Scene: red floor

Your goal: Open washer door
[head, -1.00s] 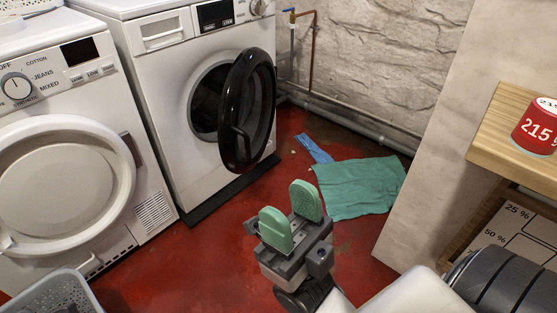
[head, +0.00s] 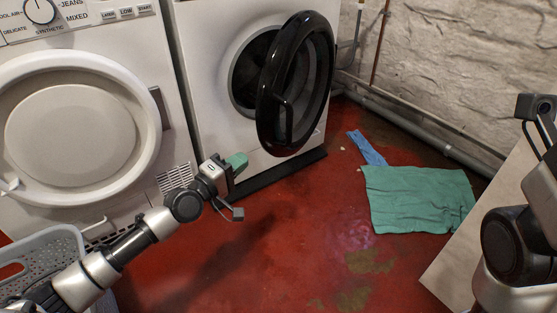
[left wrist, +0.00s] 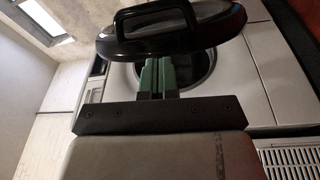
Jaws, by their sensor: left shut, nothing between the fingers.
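The white washer (head: 222,75) stands in the middle of the head view. Its black round door (head: 319,75) stands swung out to the right, with the drum opening (head: 247,80) partly showing. The door also shows in the left wrist view (left wrist: 219,22), with its black handle (left wrist: 152,10) near the top. My left gripper (head: 238,162) is shut and empty, low in front of the washer and left of the door. In the left wrist view its green fingers (left wrist: 157,76) point toward the door and drum opening; contact cannot be told.
A second white machine (head: 150,45) with a closed white door (head: 70,115) stands at the left. A grey basket (head: 55,250) is below it. A green cloth (head: 418,198) and blue cloth (head: 367,148) lie on the red floor. Pipes (head: 415,130) run along the wall.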

